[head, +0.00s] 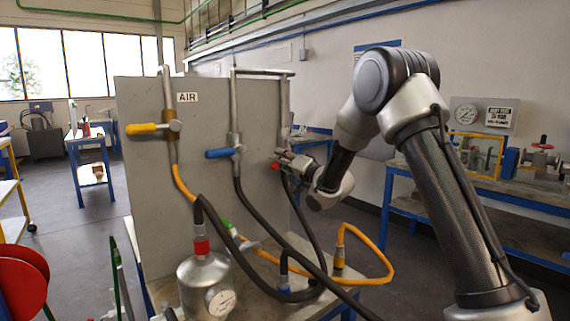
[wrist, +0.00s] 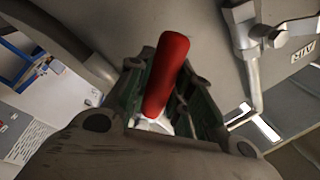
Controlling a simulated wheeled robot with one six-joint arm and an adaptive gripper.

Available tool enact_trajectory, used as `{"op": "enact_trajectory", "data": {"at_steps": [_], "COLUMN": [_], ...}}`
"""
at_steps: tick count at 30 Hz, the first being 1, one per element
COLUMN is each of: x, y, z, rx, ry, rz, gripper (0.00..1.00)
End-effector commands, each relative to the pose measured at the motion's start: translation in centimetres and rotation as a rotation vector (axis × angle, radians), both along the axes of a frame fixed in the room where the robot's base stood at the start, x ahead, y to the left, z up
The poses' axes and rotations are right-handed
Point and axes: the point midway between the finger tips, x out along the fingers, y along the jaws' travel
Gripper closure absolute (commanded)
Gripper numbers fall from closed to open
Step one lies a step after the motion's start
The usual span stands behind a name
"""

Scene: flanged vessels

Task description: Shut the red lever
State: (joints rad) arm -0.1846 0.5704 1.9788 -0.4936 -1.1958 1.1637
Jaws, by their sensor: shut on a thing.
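The red lever (head: 276,165) is on the rightmost pipe of the upright grey panel; in the head view only its red end shows, left of my gripper (head: 289,160). In the wrist view the red lever (wrist: 166,72) lies lengthwise between the two dark green-lined fingers of my gripper (wrist: 167,98). My gripper is shut on it. The valve body behind the lever is mostly hidden by the fingers and arm, so I cannot tell the lever's angle to its pipe.
A blue lever (head: 222,153) and a yellow lever (head: 146,128) stick out leftward, across their pipes, on the grey panel (head: 140,200). Black and orange hoses hang below, near a metal vessel (head: 205,284) with a gauge. A blue-framed bench (head: 480,217) stands at right.

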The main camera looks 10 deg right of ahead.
Motion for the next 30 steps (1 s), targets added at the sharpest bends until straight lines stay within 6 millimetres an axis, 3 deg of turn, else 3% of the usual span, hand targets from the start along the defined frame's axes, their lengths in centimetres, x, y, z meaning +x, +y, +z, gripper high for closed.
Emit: {"op": "enact_trajectory", "data": {"at_steps": [15,30], "x": [-0.8,-0.8], "y": [1.3,1.4], "z": [3.4,5.0], "rx": [0.397,0.582], "ry": [0.228,0.335], "rz": [-0.001,-0.003], "gripper": [1.00,1.00]}}
